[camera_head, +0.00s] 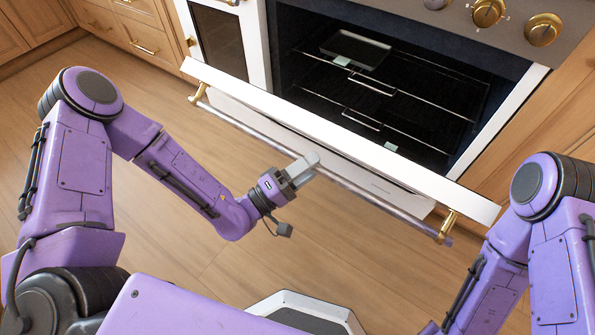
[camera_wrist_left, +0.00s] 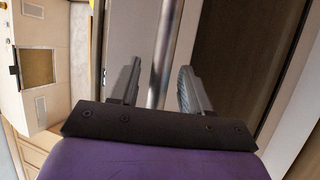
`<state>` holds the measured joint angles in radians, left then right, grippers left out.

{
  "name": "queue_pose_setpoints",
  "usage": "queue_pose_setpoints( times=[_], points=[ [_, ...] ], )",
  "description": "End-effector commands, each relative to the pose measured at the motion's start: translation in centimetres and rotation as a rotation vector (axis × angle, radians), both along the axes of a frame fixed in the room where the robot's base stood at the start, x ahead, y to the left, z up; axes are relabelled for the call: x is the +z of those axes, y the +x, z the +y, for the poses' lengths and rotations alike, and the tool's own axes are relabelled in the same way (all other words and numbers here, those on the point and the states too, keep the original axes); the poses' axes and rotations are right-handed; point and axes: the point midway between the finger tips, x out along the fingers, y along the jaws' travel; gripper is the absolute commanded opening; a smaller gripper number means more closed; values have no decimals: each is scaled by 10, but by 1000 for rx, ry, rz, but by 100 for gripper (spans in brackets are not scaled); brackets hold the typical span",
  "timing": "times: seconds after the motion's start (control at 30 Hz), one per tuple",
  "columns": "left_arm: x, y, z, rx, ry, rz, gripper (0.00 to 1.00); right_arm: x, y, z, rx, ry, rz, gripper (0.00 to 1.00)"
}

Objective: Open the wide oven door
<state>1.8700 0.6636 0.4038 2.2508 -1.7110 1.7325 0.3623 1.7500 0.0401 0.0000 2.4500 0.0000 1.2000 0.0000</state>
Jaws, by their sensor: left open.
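The wide oven door (camera_head: 340,136) is tilted open at the top, leaning out from the stove front, with the dark oven cavity (camera_head: 400,90) and its racks in view behind it. Its long bar handle (camera_head: 350,188) runs along the door's outer face between two brass mounts. My left gripper (camera_head: 303,168) is at the handle near the middle of the door. In the left wrist view its two open fingers (camera_wrist_left: 155,88) stand on either side of the handle bar (camera_wrist_left: 163,55), and I cannot tell if they touch it. My right arm shows at the right, but its gripper is hidden.
A narrower oven door (camera_head: 218,42), shut, stands left of the wide oven. Brass knobs (camera_head: 488,12) line the panel above. Wooden drawers (camera_head: 145,45) are at the upper left. The wooden floor (camera_head: 190,235) in front is clear.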

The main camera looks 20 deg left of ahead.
Motion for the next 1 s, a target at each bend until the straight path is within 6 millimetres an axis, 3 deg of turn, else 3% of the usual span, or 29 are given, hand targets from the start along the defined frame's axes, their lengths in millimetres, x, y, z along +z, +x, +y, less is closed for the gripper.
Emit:
queue_pose_setpoints(
  times=[0.4,0.73,0.9,1.0],
  points=[
    [-24,-63,56,4,0,3,47,6,0,0,0,0,0,43],
    [-26,-69,61,1,0,1,47,6,0,0,0,0,0,43],
    [-40,-68,57,14,50,52,0,6,0,0,0,0,0,43],
    [-74,-68,53,48,184,176,0,6,0,0,0,0,0,43]
  ],
)
